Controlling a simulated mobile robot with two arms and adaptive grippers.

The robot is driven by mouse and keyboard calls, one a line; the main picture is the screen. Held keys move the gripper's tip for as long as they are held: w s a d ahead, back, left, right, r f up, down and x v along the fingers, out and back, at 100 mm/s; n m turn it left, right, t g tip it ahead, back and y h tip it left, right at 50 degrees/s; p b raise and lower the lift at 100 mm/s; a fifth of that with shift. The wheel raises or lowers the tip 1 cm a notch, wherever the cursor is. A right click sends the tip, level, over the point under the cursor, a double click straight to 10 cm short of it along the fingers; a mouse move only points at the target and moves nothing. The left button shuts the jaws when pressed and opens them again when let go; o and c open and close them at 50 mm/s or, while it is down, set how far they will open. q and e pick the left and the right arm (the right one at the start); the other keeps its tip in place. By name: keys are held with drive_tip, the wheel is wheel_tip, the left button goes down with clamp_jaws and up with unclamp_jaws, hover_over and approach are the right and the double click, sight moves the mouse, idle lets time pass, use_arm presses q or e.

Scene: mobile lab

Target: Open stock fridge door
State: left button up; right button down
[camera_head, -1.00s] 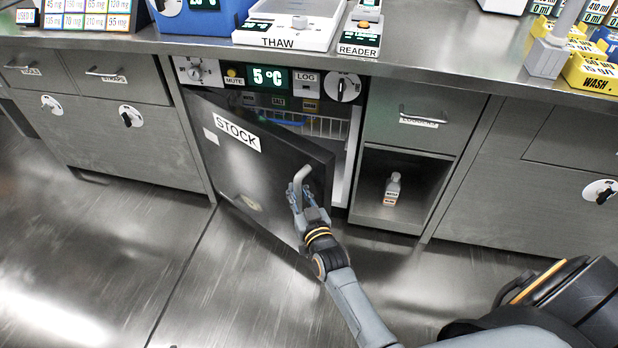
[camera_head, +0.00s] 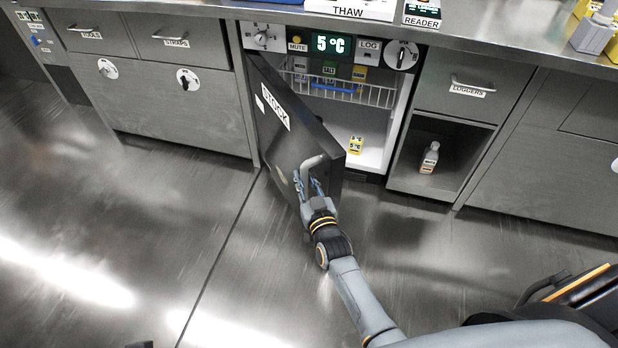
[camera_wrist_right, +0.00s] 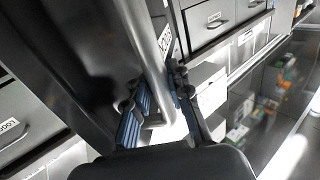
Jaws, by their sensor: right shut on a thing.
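The stock fridge door (camera_head: 284,128), dark with a STOCK label, stands well ajar, hinged on its left side. Its grey bar handle (camera_head: 312,163) is near the door's free edge. My right gripper (camera_head: 308,183) is shut on this handle; in the right wrist view its blue-padded fingers (camera_wrist_right: 155,105) sit on both sides of the handle (camera_wrist_right: 163,62). My left gripper is not in view.
The steel counter (camera_head: 470,52) runs above the fridge. An open cubby with a white bottle (camera_head: 430,157) is right of the fridge, under the LOGGERS drawer (camera_head: 468,87). Closed cabinets (camera_head: 170,108) stand to the left. The floor (camera_head: 150,220) before the door is clear.

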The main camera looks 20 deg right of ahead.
drive_tip(key=shift+s+a+f, duration=0.1)
drive_tip(key=shift+s+f, duration=0.1)
drive_tip(key=shift+f, duration=0.1)
drive_tip(key=c, duration=1.5)
unclamp_jaws()
drive_tip(key=shift+o, duration=1.4)
drive_tip(key=shift+r, duration=0.15)
drive_tip(key=shift+r, duration=0.1)
drive_tip(key=s, duration=1.2)
